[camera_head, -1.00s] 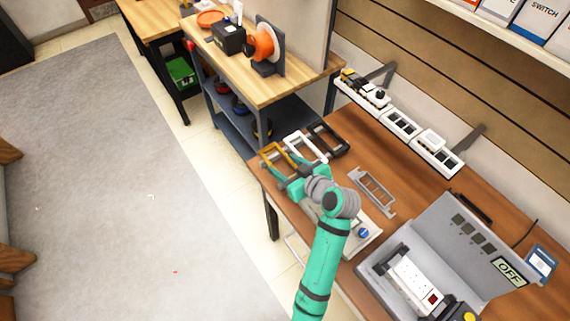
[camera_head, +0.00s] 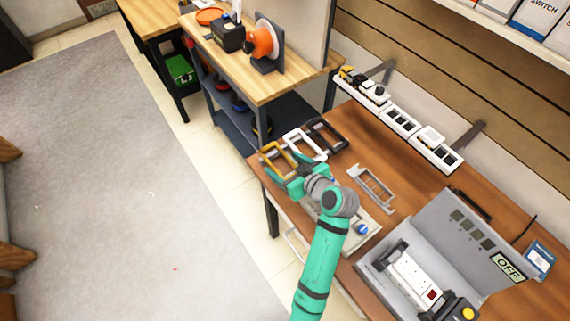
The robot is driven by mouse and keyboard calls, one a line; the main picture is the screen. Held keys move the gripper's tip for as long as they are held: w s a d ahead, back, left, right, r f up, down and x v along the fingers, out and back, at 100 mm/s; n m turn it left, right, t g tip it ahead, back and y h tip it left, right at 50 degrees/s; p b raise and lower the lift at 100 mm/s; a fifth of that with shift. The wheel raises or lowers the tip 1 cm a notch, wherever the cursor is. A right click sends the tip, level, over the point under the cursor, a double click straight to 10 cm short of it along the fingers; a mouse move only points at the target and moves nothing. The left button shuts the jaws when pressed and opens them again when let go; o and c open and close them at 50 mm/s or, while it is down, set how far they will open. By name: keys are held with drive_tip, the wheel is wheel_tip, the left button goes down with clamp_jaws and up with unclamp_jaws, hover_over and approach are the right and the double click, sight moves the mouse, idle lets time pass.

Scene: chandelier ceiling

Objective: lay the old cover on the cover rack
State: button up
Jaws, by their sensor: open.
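A tan-yellow frame (camera_head: 273,150), which looks like the old cover, lies at the left end of the brown workbench (camera_head: 415,205). It is in a row with a white frame (camera_head: 293,137) and a black frame (camera_head: 338,131). My gripper (camera_head: 290,173) is open with its teal fingers at the near side of the tan frame. It covers part of that frame, and I cannot tell whether they touch. No separate cover rack stands out clearly; the row of frames may be on it, but its surface is hidden.
A grey metal frame (camera_head: 371,187) lies right of my gripper. A light panel with a blue knob (camera_head: 361,229) is partly behind my arm. A grey test unit marked OFF (camera_head: 508,267) holds a white socket strip (camera_head: 413,280). White switch modules (camera_head: 400,121) line the back.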

drive_tip(key=shift+r, duration=0.15)
drive_tip(key=shift+r, duration=0.3)
drive_tip(key=v, duration=1.2)
drive_tip(key=shift+s, duration=0.1)
